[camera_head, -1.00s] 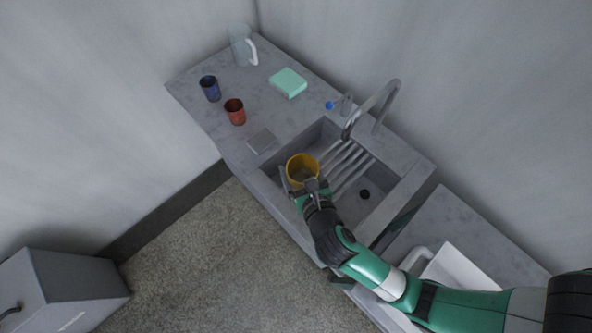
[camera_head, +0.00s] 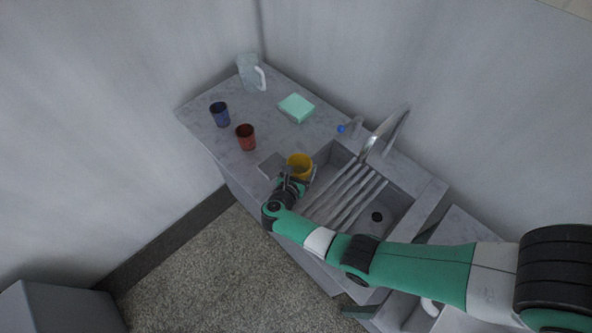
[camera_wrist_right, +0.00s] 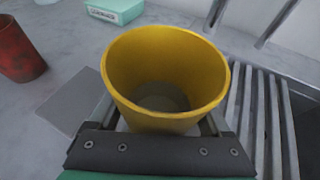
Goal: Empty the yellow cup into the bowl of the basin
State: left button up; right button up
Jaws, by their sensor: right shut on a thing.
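The yellow cup (camera_head: 300,164) is held upright at the left end of the basin, near the counter edge. In the right wrist view the yellow cup (camera_wrist_right: 165,70) fills the middle, and a grey-brown surface shows low inside; I cannot tell whether it is liquid or the cup's bottom. My right gripper (camera_head: 302,180) is shut on the cup from the near side. The basin's bowl (camera_head: 398,203) lies to the right of the cup, with a dark drain (camera_head: 377,216) in its floor. My left gripper is not in view.
Grey bars (camera_head: 345,194) span part of the basin, under a curved tap (camera_head: 385,133). A flat grey square (camera_head: 271,165) lies left of the cup. A red cup (camera_head: 245,138), blue cup (camera_head: 219,115), green box (camera_head: 297,108) and clear jug (camera_head: 250,73) stand on the counter.

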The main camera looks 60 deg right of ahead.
aim_at(293, 163)
jog(key=shift+w+a+r+m+t+y+p, duration=0.4)
jog(key=shift+m+p, duration=0.3)
jog(key=shift+p, duration=0.4)
jog(key=shift+w+a+r+m+t+y+p, duration=0.2)
jog(key=shift+w+r+m+t+y+p, duration=0.05)
jog(key=shift+w+m+t+y+p, duration=0.4)
jog(key=shift+w+a+r+m+t+y+p, duration=0.1)
jog(key=shift+a+m+t+y+p, duration=0.05)
jog(key=shift+m+t+y+p, duration=0.3)
jog(key=shift+w+a+f+m+t+b, duration=0.2)
jog(key=shift+w+m+t+b, duration=0.25)
jog(key=shift+m, duration=0.35)
jog(key=shift+f+m+t+y+b, duration=0.3)
jog(key=shift+m+t+y+b, duration=0.3)
jog(key=shift+t, duration=0.25)
jog(key=shift+a+f+m+t+y+b, duration=0.15)
jog(key=shift+m+t+y+b, duration=0.1)
jog(key=shift+m+t+b, duration=0.25)
jog(key=shift+d+f+m+t+y+b, duration=0.1)
jog(key=shift+m+t+y+b, duration=0.15)
jog(key=shift+m+t+b, duration=0.25)
jog(key=shift+s+r+m+t+b, duration=0.25)
jog(key=shift+r+m+t+b, duration=0.15)
jog(key=shift+m+t, duration=0.5)
jog(key=shift+s+d+r+m+t+y, duration=0.15)
jog(key=shift+r+m+t, duration=0.1)
jog(key=shift+r+m, duration=0.2)
jog(key=shift+s+d+r+m+t+y, duration=0.15)
jog(key=shift+r+m+t, duration=0.1)
jog(key=shift+r+m, duration=0.15)
